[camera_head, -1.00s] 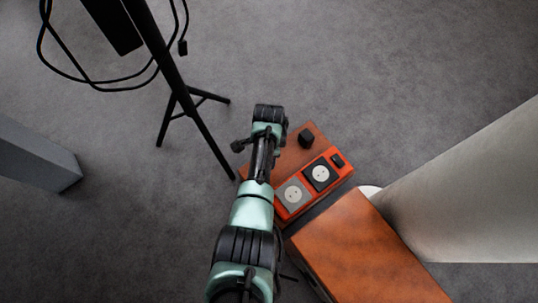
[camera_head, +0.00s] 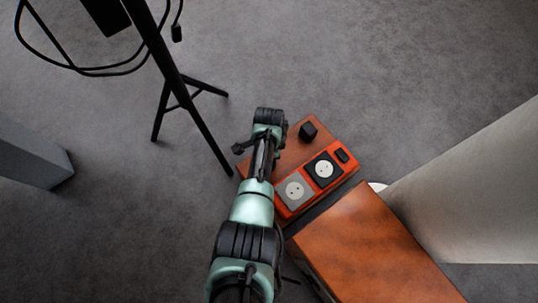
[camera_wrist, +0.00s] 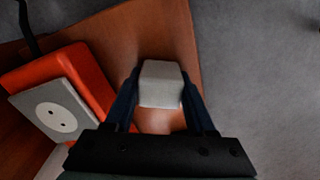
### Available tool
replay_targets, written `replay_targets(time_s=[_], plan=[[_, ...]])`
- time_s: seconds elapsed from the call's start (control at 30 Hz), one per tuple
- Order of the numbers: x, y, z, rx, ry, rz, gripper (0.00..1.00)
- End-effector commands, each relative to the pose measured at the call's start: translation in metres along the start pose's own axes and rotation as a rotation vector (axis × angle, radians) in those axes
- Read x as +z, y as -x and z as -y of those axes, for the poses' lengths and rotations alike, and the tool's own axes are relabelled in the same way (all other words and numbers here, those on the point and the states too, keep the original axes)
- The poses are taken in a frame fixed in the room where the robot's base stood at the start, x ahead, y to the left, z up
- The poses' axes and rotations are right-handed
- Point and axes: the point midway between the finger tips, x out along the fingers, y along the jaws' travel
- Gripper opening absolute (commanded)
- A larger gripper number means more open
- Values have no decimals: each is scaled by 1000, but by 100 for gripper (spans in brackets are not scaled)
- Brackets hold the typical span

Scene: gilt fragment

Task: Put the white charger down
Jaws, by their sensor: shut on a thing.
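The white charger (camera_wrist: 161,84) is a small pale block. In the wrist view it sits between the two dark fingers of my gripper (camera_wrist: 160,100), which is shut on it. The charger is over the brown wooden surface (camera_wrist: 150,38); I cannot tell whether it touches the wood. In the head view my gripper (camera_head: 243,147) is at the left edge of the small wooden surface (camera_head: 287,150), and my arm hides the charger there.
An orange socket strip (camera_head: 333,181) with a grey and a black socket lies beside my gripper. A black block (camera_head: 308,132) stands on the wood. A larger wooden box (camera_head: 365,250) is nearby. A black stand (camera_head: 180,80) with cables is at the left.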

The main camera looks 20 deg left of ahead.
Motion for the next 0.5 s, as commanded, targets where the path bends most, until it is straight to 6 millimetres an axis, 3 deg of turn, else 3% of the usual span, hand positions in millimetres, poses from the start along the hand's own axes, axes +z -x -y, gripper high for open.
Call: replay_targets(time_s=[0.3, 0.33, 0.47, 0.5], plan=[[0, -6, 0, -1, 0, 0, 0], [0, -6, 0, -1, 0, 0, 61], [0, -6, 0, -1, 0, 0, 84], [0, -6, 0, 0, 0, 0, 85]])
